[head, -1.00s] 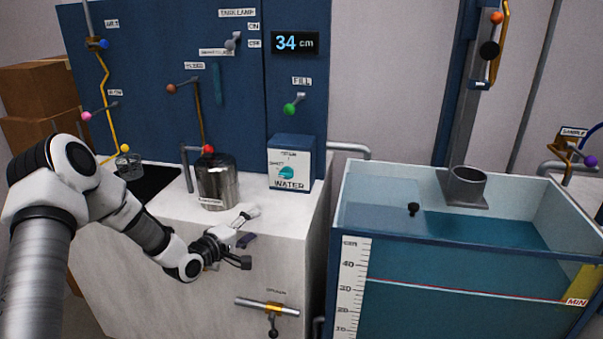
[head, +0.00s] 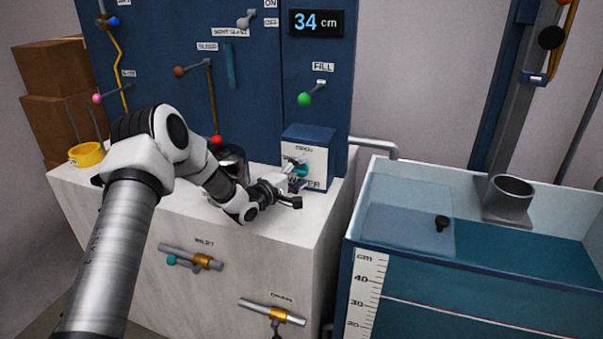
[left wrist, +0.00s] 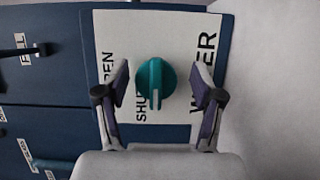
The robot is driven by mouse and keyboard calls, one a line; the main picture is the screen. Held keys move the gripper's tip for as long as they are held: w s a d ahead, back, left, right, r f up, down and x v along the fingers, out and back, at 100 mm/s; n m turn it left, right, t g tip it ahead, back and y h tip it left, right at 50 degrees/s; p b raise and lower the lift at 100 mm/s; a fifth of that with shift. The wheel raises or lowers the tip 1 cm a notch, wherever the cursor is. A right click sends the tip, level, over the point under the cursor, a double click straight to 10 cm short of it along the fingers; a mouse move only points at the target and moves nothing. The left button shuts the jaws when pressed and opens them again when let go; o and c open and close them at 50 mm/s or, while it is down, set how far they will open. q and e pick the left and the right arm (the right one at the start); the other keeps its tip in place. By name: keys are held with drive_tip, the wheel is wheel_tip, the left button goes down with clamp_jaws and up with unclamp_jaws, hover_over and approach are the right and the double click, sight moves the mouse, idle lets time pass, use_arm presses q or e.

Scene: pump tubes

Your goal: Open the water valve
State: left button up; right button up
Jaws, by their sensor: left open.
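The water valve is a teal round knob (head: 301,170) on a white panel marked OPEN, SHUT and WATER, on the front of a blue box (head: 309,132). In the left wrist view the knob (left wrist: 156,85) sits between my fingers, its lighter ridge pointing to the picture's bottom, on the side of the SHUT label. My left gripper (head: 291,181) is in front of the panel and partly covers the knob and lettering. In the left wrist view the left gripper (left wrist: 160,80) is open, with gaps between both fingertips and the knob. My right gripper is not in view.
A metal pot (head: 232,158) stands left of the box, partly behind my arm. A green-tipped FILL lever (head: 306,98) is above it, below a display (head: 316,22) reading 34 cm. Right of the counter (head: 120,190) is a water tank (head: 470,255). Two brass valves are on the counter front.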

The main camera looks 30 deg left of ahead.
use_arm(q)
drive_tip(key=shift+w+r, duration=0.1)
drive_tip(key=shift+s+r, duration=0.15)
drive_tip(key=shift+s, duration=0.1)
drive_tip(key=shift+c, duration=0.3)
drive_tip(key=shift+w, duration=0.1)
drive_tip(key=c, duration=1.1)
drive_tip(key=shift+o, duration=0.2)
drive_tip(key=m+g+p, duration=0.1)
drive_tip(key=m+p, duration=0.1)
drive_tip(key=m, duration=0.1)
drive_tip(key=shift+r, duration=0.15)
drive_tip(key=m+g+y+p, duration=0.1)
drive_tip(key=m, duration=0.1)
drive_tip(key=m+g+y+p, duration=0.1)
drive_tip(key=m+p, duration=0.1)
drive_tip(key=m+g+y+p, duration=0.1)
drive_tip(key=m+p, duration=0.1)
drive_tip(key=m, duration=0.1)
drive_tip(key=shift+y, duration=0.4)
drive_tip(key=shift+m+g+y+p, duration=0.3)
drive_tip(key=shift+m+y+p, duration=0.85)
drive_tip(key=shift+m, duration=0.55)
